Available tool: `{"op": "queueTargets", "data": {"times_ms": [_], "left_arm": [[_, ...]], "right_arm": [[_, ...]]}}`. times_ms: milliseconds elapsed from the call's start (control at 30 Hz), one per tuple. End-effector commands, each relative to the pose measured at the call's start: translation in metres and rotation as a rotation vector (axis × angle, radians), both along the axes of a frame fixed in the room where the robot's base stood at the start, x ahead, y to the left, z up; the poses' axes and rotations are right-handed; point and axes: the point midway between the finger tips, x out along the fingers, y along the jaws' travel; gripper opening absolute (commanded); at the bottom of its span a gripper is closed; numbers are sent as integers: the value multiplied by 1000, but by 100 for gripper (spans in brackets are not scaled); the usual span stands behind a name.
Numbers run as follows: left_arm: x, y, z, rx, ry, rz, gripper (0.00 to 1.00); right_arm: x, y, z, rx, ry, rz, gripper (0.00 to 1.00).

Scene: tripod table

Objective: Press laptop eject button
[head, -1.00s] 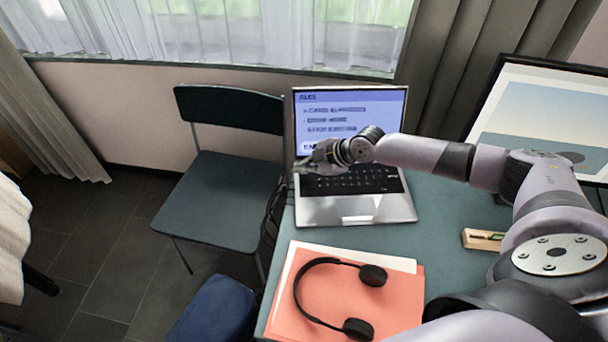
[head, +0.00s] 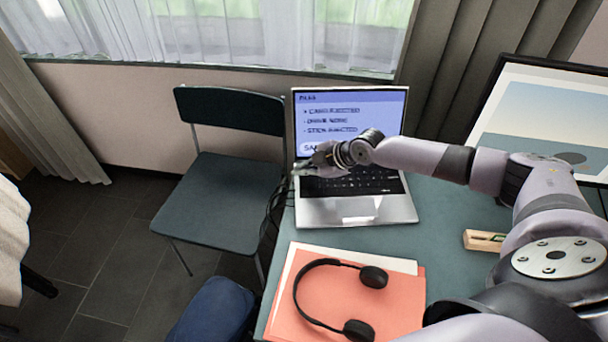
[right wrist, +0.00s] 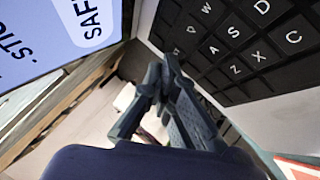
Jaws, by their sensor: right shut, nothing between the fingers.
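An open silver laptop (head: 399,205) stands on the green-grey table. Its screen (head: 380,103) is lit with a "FILES" heading and several lines; part of a "SAFE..." label shows in the right wrist view (right wrist: 88,20). My right gripper (head: 301,170) is at the laptop's left edge, over the left end of the keyboard. In the right wrist view its fingers (right wrist: 168,68) are shut and empty, beside the keyboard keys (right wrist: 235,40). The gripper covers part of the screen's lower left. I cannot tell whether the fingertips touch the laptop. An eject button is not discernible. My left gripper is not in view.
Black headphones (head: 303,298) lie on an orange folder (head: 398,311) in front of the laptop. A small wooden object (head: 482,241) and a large monitor (head: 540,110) are at the right. A chair (head: 219,201) stands left of the table, with dark cables between.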

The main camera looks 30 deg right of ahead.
Motion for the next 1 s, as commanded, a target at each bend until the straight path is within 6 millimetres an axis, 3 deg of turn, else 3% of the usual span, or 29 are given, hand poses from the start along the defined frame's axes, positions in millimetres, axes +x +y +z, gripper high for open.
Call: {"op": "queueTargets", "data": {"times_ms": [1000], "left_arm": [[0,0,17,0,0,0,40]], "right_arm": [[-1,0,23,-1,1,0,0]]}}
